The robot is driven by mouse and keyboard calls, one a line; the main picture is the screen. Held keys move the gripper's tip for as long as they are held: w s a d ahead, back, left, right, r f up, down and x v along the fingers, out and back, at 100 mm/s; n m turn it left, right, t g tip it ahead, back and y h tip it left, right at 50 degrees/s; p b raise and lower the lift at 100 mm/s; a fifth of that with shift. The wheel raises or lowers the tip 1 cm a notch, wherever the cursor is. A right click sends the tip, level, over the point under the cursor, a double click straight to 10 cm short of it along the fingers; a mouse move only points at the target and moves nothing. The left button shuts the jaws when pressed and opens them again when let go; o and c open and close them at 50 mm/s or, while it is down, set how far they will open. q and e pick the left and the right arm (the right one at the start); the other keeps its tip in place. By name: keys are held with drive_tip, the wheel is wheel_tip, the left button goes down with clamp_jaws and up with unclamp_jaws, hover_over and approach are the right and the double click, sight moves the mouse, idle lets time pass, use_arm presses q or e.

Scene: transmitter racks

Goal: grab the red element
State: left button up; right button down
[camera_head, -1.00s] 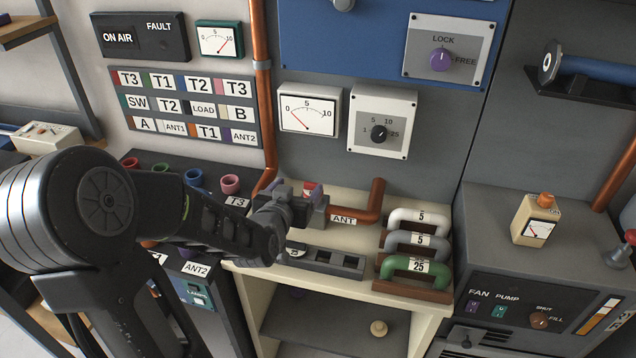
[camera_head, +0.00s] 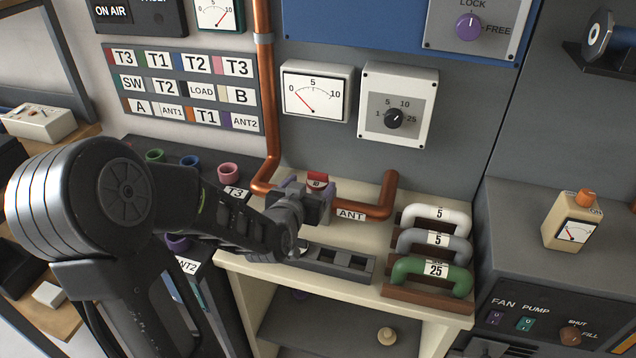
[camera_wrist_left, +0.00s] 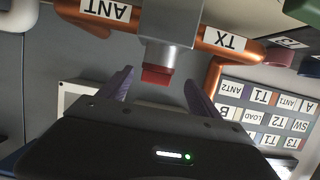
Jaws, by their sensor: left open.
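The red element (camera_head: 317,179) is a small red block with a pale label. It sits in the copper pipe line at the back of the cream bench, left of the ANT label (camera_head: 351,215). In the left wrist view the red end (camera_wrist_left: 157,77) projects from a grey metal body (camera_wrist_left: 168,30) between the TX and ANT pipe ends. My left gripper (camera_head: 308,196) is at the element, with its purple fingers apart on either side of the red end. Contact is not clear. The arm hides part of the element's surroundings. My right gripper is out of view.
A rack with white, grey and green handled elements (camera_head: 432,267) stands to the right. A dark slotted holder (camera_head: 340,262) lies in front. Copper pipes (camera_head: 376,205) flank the element. A meter (camera_head: 316,92) and a dial box (camera_head: 397,105) hang on the wall behind.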

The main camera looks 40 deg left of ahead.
sight(321, 173)
use_arm(q)
drive_tip(key=shift+x, duration=1.3)
drive_tip(key=shift+w+p, duration=0.25)
drive_tip(key=shift+p, duration=0.1)
drive_tip(key=shift+p+x, duration=0.7)
drive_tip(key=shift+x, duration=1.65)
drive_tip(key=shift+d+r, duration=0.1)
drive_tip(key=shift+d, duration=0.05)
drive_tip(key=c, duration=1.5)
drive_tip(key=shift+o, duration=0.2)
drive_tip(key=shift+r, duration=0.1)
